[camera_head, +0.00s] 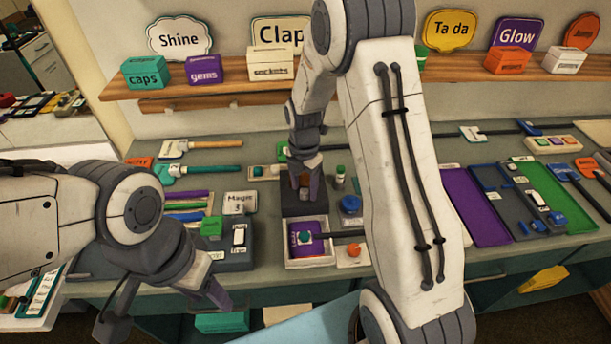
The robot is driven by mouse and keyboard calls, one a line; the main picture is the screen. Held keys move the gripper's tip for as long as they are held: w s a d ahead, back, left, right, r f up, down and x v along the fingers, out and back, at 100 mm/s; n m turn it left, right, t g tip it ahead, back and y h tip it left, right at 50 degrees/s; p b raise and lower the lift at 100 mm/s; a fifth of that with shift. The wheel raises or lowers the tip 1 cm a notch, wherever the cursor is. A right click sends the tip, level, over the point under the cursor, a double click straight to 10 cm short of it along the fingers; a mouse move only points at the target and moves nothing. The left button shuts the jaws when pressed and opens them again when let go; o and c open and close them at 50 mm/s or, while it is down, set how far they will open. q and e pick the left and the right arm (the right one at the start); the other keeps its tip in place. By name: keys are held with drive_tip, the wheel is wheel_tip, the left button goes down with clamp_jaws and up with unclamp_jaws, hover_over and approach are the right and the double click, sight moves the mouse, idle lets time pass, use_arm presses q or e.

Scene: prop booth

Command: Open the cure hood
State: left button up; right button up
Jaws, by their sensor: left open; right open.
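I cannot pick out the cure hood with certainty. A dark boxy piece (304,208) stands on the bench at the back of a white tray (311,262) and may be part of it. My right gripper (303,192) points down just above this dark piece, its fingers spread around a small brownish thing; I cannot tell whether they touch it. My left gripper (165,311) is open and empty in front of the bench's front edge at lower left, away from the dark piece. My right arm hides the middle of the bench.
The white tray holds a purple piece with a green knob. A Magic card (240,203) and a green block (211,227) stand left of it. Brushes (199,169) lie farther back. A purple mat (474,207) and green tray (548,193) lie right. A wooden shelf (215,93) holds labelled boxes.

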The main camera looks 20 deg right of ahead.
use_arm(q)
drive_tip(key=shift+f+b, duration=0.75)
drive_tip(key=shift+f, duration=0.1)
use_arm(e)
wheel_tip(320, 180, up, 10)
drive_tip(key=shift+f, duration=0.2)
